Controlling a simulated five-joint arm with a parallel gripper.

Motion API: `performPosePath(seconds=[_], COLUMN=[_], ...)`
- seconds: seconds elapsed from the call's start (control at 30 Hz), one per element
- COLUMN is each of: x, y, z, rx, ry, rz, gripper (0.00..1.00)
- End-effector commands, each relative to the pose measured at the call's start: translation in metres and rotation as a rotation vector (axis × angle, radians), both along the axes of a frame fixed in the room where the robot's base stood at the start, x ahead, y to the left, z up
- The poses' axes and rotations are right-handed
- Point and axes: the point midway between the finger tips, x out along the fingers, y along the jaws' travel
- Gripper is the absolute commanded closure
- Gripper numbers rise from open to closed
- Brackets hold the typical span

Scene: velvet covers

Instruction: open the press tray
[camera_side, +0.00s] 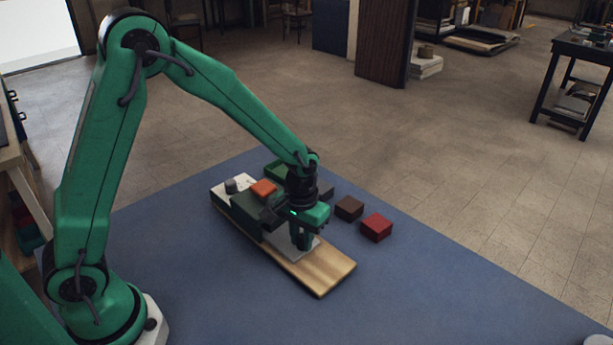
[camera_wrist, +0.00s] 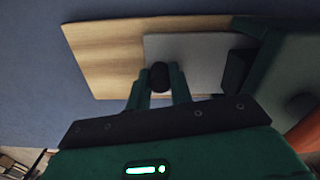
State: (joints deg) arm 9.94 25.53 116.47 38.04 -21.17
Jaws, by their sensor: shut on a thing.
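The press is a dark green body (camera_side: 248,212) on a long wooden board (camera_side: 318,277). Its light grey tray plate (camera_side: 282,243) lies over the board, sticking out from the body's front; it also shows in the wrist view (camera_wrist: 205,50). A dark round knob (camera_wrist: 159,76) is at the plate's outer edge. My gripper (camera_side: 302,246) points down at the plate, its fingers shut on the knob, one on each side. In the side view my gripper hides the knob and part of the plate.
An orange block (camera_side: 263,188) sits on top of the press, near a grey knob (camera_side: 231,185) on a white part. A brown block (camera_side: 349,208) and a red block (camera_side: 376,227) lie right of the board. The blue table is clear in front.

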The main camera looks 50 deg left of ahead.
Motion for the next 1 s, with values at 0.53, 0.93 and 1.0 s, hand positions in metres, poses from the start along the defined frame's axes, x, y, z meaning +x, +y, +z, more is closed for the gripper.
performPosePath(seconds=[0.53, 0.93, 1.0], x=[0.001, 0.000, 0.000], y=[-0.085, -0.087, -0.087], z=[0.001, 0.001, 0.001], rx=[-0.001, -0.001, -0.001], ry=[-0.002, -0.002, -0.002], rz=[-0.003, 0.000, 0.000], gripper=[1.00, 0.67, 0.57])
